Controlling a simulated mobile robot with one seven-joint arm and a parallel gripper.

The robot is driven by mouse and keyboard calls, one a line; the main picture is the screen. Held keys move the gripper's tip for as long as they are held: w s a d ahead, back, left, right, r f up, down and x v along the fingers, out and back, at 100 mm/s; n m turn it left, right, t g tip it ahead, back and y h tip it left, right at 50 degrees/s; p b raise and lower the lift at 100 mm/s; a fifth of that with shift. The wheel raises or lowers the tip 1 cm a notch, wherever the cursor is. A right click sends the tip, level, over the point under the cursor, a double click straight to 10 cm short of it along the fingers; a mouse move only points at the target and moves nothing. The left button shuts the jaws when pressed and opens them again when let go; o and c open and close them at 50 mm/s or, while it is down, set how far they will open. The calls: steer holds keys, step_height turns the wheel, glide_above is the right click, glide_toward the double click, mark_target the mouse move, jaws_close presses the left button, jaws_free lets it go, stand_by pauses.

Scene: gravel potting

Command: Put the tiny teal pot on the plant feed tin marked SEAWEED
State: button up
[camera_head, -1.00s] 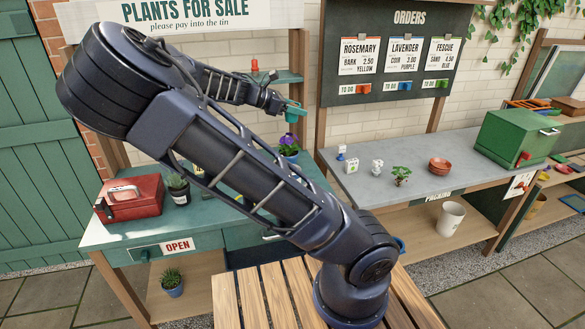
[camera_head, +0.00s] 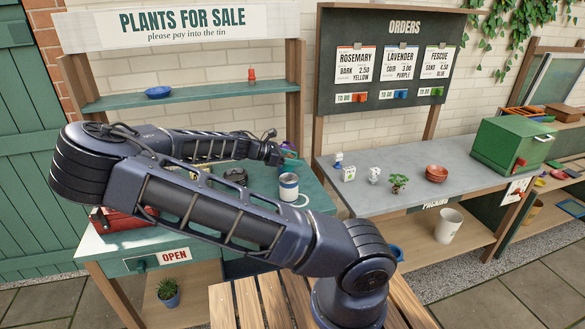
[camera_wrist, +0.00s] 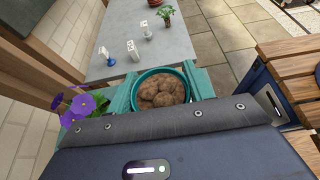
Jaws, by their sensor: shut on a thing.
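The tiny teal pot (camera_wrist: 160,69) shows close up in the wrist view, filled with brown, rounded lumps. In the head view the pot is small and hard to separate from the purple flowers by the gripper. I cannot read SEAWEED on any tin in either view, so I cannot tell which thing is that tin.
A purple-flowered plant (camera_wrist: 82,104) stands close beside the pot. A shelf (camera_head: 190,96) runs behind.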

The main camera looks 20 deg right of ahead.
steer(key=shift+f, duration=1.85)
steer(key=shift+f, duration=0.15)
steer(key=o, duration=1)
steer(key=v, duration=1.2)
steer(key=shift+r, duration=0.2)
